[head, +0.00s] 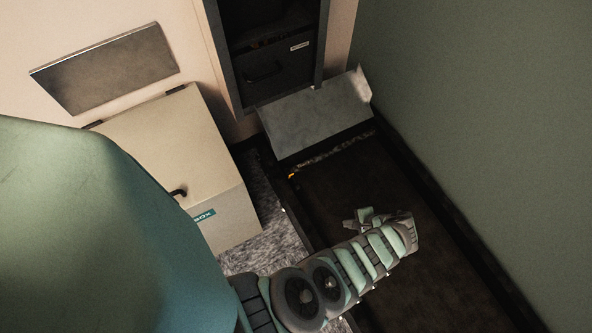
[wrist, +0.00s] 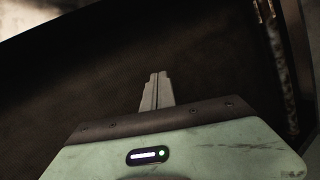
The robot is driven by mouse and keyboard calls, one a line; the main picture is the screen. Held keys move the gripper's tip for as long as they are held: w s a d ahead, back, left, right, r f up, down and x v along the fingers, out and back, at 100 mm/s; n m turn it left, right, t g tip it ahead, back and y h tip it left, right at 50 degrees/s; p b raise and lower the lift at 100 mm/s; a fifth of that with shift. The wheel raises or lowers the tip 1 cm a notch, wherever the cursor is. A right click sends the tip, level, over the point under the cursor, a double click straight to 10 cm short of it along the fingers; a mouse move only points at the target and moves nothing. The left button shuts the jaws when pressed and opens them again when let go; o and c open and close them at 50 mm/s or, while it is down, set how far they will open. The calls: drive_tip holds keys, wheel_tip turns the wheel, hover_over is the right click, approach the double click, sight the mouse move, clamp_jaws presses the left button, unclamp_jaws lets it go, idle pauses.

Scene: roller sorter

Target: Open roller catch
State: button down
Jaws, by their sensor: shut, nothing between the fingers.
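My gripper (head: 362,218) is over the dark brown bed (head: 345,185) in the head view, pointing left. In the wrist view its two fingers (wrist: 157,76) are together with nothing between them, above the dark bed surface (wrist: 90,80). I cannot pick out the roller catch for certain. A small orange mark (head: 292,176) shows at the bed's upper left corner, left of and beyond my gripper, but it is too small to identify. In the wrist view, small metal parts (wrist: 264,10) show at the upper right edge, well apart from the fingers.
A grey sloped flap (head: 318,117) lies at the bed's far end, below a dark cabinet opening (head: 270,50). A green wall (head: 480,120) borders the right. The bed is bare around my gripper.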

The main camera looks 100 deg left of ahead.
drive_tip(key=shift+a+r+m+t+h, duration=0.15)
drive_tip(key=shift+m+t+h, duration=0.15)
drive_tip(key=shift+m+h, duration=0.35)
drive_tip(key=a+r+m+t+h+p, duration=0.1)
drive_tip(key=a+r+m+t+h, duration=0.1)
drive_tip(key=a+r+m, duration=0.15)
wheel_tip(320, 180, up, 12)
drive_tip(key=m+t+p, duration=0.2)
drive_tip(key=m+t, duration=0.1)
drive_tip(key=m, duration=0.8)
hover_over(295, 183)
drive_tip(key=a, duration=0.2)
drive_tip(key=f+b, duration=0.1)
drive_tip(key=f, duration=0.2)
drive_tip(key=f+b, duration=0.2)
drive_tip(key=f, duration=0.1)
drive_tip(key=f+b, duration=0.1)
drive_tip(key=f, duration=0.2)
drive_tip(key=shift+d+f+b, duration=0.3)
drive_tip(key=shift+f+b, duration=0.05)
drive_tip(key=shift+f, duration=0.05)
drive_tip(key=shift+a+r, duration=0.15)
